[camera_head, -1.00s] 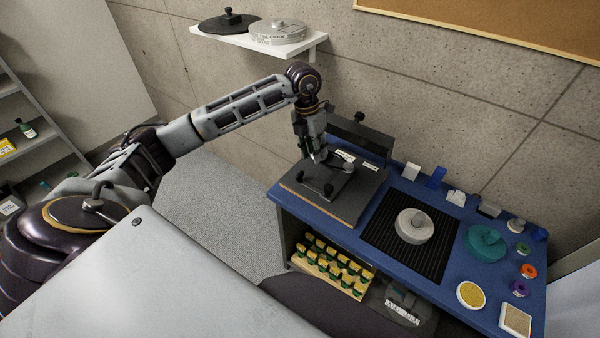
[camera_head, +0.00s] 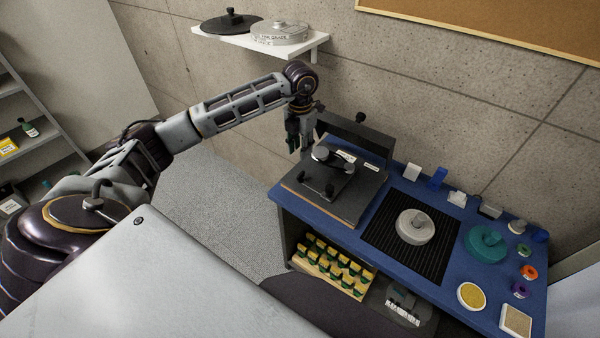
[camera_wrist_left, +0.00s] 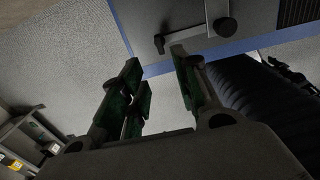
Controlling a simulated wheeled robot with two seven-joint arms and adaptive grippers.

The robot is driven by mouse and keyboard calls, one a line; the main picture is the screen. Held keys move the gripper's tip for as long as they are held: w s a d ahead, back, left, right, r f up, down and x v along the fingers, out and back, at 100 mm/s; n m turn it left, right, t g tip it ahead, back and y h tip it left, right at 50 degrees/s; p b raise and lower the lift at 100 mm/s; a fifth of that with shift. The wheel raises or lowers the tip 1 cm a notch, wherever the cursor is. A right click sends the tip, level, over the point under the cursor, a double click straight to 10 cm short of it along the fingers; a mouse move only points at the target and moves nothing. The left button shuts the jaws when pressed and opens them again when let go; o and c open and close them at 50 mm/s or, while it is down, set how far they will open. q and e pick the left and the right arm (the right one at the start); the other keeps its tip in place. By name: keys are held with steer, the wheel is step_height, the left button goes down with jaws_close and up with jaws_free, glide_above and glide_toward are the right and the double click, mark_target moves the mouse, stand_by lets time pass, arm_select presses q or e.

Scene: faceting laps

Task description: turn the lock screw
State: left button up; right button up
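A dark grey machine with a flat base plate (camera_head: 350,210) stands at the left end of the blue bench. On it are a round grey-topped knob (camera_head: 320,153) and a smaller black knob (camera_head: 329,190); which one is the lock screw I cannot tell. In the left wrist view the gripper (camera_wrist_left: 155,62) is open and empty, with a black handle end (camera_wrist_left: 159,44) beyond the fingers. My right gripper is not in view.
A grey disc (camera_head: 414,227) lies on a black ribbed mat (camera_head: 380,238) right of the machine. A teal disc (camera_head: 486,243) and small containers fill the right end. A wall shelf (camera_head: 246,42) with two discs is above. Floor left of the bench is clear.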

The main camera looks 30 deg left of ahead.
mark_target(300, 174)
arm_select(q)
step_height(300, 174, down, 12)
steer(key=shift+p, duration=0.65)
jaws_close()
